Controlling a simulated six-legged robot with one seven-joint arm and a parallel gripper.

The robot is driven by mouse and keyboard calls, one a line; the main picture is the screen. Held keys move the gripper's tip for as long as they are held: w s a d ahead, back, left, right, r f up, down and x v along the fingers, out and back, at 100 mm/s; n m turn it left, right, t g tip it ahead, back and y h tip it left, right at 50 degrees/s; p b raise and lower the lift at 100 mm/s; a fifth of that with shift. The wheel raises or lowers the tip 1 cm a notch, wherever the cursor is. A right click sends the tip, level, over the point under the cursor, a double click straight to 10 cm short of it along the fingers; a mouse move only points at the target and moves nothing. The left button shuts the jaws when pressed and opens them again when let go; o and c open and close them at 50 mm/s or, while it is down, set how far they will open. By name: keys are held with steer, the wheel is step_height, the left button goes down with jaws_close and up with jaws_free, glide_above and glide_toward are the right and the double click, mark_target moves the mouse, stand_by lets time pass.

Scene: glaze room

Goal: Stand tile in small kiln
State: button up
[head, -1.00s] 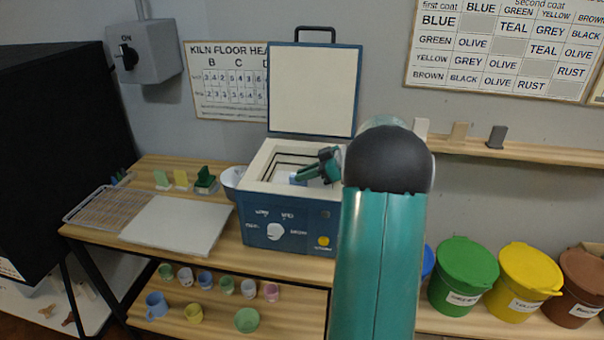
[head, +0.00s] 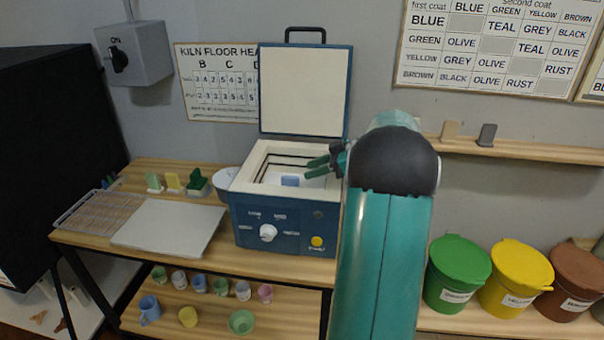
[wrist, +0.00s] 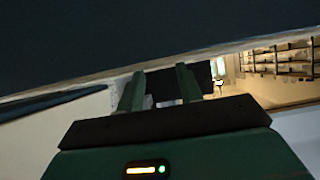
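The small kiln (head: 285,225) is a blue box with its lid (head: 305,90) raised. A small blue tile (head: 290,181) is inside its pale chamber, with its broad face toward the head camera; it looks upright, but its base is hard to make out. My gripper (head: 308,168) is above the chamber, just right of and above the tile, apart from it. Its green fingers are spread, with nothing seen held. In the wrist view, the gripper (wrist: 158,88) also shows separated fingers; a small pale patch between them is unclear.
Left of the kiln are a white bowl (head: 224,182), several small coloured tiles in holders, a pale slab (head: 168,226) and a wire rack (head: 98,214). Cups stand on the lower shelf (head: 215,303). Lidded buckets, including a green one (head: 458,272), are at right.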

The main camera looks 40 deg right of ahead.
steer(key=v, duration=0.6)
steer(key=shift+s+d+r, duration=0.1)
steer(key=shift+s+r, duration=0.05)
steer(key=shift+s, duration=0.05)
steer(key=a+g, duration=0.1)
steer(key=a, duration=0.3)
steer(key=w+a+r+m+g, duration=0.1)
steer(key=a, duration=0.3)
steer(key=w+a+r, duration=0.1)
steer(key=a, duration=0.4)
steer(key=shift+w+r+m+g+h, duration=0.1)
steer(key=shift+w+m+g+h, duration=0.1)
steer(key=shift+m+g+h, duration=0.15)
steer(key=s+a+m+g+h, duration=0.2)
steer(key=s+a, duration=0.1)
steer(key=a, duration=0.8)
steer(key=s+a+m+g+h, duration=0.15)
steer(key=s+a, duration=0.25)
steer(key=a, duration=0.7)
steer(key=s+a+f+m+t+h, duration=0.2)
steer(key=s+a+f+h, duration=0.1)
steer(key=s+a, duration=0.4)
steer(key=shift+s+a+f, duration=0.25)
steer(key=shift+s+f, duration=0.1)
steer(key=shift+s, duration=0.55)
